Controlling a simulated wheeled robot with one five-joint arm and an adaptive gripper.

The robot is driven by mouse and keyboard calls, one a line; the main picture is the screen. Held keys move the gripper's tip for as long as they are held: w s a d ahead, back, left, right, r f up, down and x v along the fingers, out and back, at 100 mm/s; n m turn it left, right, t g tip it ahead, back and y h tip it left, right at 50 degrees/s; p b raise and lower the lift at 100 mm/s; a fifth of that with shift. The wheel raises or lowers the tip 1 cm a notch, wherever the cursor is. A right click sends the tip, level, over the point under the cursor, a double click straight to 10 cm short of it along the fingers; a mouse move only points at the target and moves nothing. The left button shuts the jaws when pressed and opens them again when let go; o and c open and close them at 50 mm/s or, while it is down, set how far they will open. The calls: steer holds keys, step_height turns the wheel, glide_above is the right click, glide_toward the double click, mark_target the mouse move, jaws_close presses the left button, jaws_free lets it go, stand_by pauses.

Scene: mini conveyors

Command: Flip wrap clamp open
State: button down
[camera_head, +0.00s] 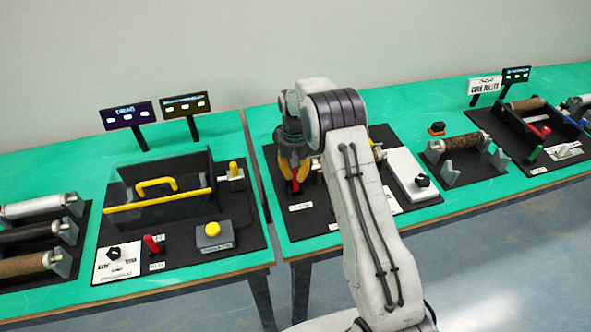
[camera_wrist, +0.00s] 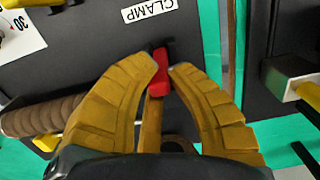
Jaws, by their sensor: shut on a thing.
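In the wrist view the red handle (camera_wrist: 159,73) lies between the fingertips of my gripper (camera_wrist: 165,70), close to the word CLAMP on a white label (camera_wrist: 149,9). My yellow fingers are shut on the red handle. In the head view my gripper (camera_head: 295,178) points down over the black station board, with the red handle (camera_head: 296,186) at its tips. The lever's pivot is mostly hidden by the gripper.
A brown roller (camera_wrist: 45,116) lies beside my gripper in the wrist view. In the head view a white box with a black knob (camera_head: 422,180) stands to the right. The left station has a clear guard with a yellow handle (camera_head: 157,185) and a yellow button (camera_head: 212,229).

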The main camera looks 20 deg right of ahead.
steer(key=shift+w, duration=0.2)
steer(key=c, duration=1.2)
jaws_free()
steer(key=shift+w, duration=0.1)
steer(key=r, duration=1.2)
steer(key=shift+w, duration=0.25)
